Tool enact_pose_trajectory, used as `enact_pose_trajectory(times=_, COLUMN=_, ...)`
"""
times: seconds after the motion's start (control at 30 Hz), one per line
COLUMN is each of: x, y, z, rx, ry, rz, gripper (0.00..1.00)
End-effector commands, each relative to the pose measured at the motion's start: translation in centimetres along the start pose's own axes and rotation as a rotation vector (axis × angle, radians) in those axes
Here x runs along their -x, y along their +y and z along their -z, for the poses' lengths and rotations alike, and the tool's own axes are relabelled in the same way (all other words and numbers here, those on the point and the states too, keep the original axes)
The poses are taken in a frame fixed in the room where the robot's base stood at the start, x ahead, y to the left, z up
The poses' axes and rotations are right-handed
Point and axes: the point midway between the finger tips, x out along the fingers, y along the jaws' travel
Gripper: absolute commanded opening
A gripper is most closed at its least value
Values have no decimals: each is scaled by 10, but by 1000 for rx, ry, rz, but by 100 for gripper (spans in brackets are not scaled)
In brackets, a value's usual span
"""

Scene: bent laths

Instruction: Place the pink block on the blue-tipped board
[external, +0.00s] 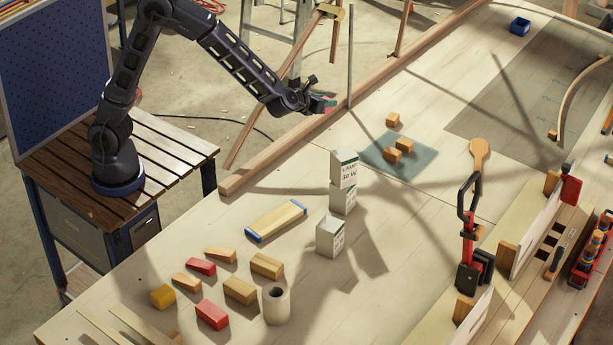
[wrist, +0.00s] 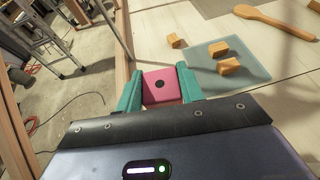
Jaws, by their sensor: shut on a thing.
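In the external view my gripper (external: 326,103) is held above the table's far left edge, near the long wooden rail. The block is too small and covered there to make out clearly. The blue-tipped board (external: 276,221) lies on the table in the external view, pale wood with blue ends, well below and left of my gripper. Nothing lies on it. It is not in the wrist view.
White boxes (external: 343,170) stand right of the board, two of them stacked. Red, yellow and wooden blocks (external: 212,314) and a pale cylinder (external: 276,304) lie in front. A translucent green sheet (external: 416,166) holds small wooden blocks. A red and black clamp (external: 467,275) stands at right.

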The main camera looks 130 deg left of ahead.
Motion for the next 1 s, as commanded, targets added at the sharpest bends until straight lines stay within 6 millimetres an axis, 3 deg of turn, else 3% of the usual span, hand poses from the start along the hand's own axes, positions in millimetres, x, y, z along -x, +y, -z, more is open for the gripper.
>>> enact_pose_trajectory(times=0.23, x=6, y=-2, z=-9, rx=0, ry=0, rz=2, gripper=15)
enact_pose_trajectory(times=0.37, x=21, y=-13, z=-4, rx=-6, ry=-1, rz=17, gripper=15)
enact_pose_trajectory(times=0.7, x=108, y=-68, z=24, rx=-29, ry=-6, rz=88, gripper=15)
enact_pose_trajectory(times=1.0, x=195, y=-103, z=53, rx=-54, ry=-5, rz=151, gripper=15)
